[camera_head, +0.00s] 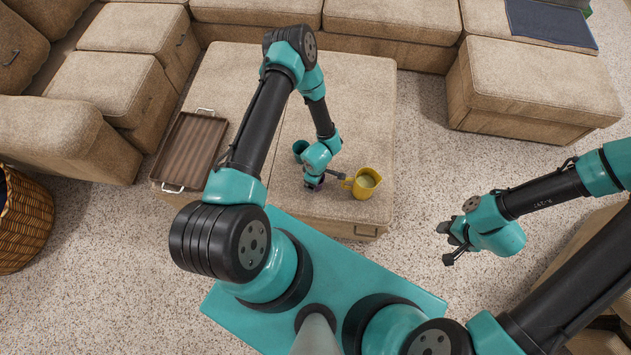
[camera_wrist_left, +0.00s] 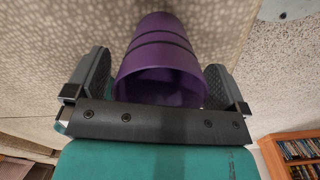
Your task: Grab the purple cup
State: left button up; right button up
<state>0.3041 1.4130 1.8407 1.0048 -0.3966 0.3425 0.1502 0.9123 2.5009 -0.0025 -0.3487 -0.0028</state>
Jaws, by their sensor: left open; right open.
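The purple cup (camera_wrist_left: 165,40) lies between the two open fingers of my left gripper in the left wrist view, with its open rim toward the camera. A small gap shows between it and the right finger; the left finger is close to its side. In the head view my left gripper (camera_head: 315,184) is over the front part of the beige ottoman (camera_head: 345,85), and it mostly hides the cup there. My right gripper (camera_head: 449,244) is open and empty above the carpet, right of the ottoman.
A brown striped tray (camera_head: 187,150) lies at the ottoman's left side. Sofa sections (camera_head: 380,20) surround the back. Carpet is free at right.

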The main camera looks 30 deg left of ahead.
pick_arm(q)
jog(key=shift+c, duration=0.3)
jog(key=c, duration=0.8)
notch_tip(320, 180, up, 28)
dwell(0.6)
dwell(0.4)
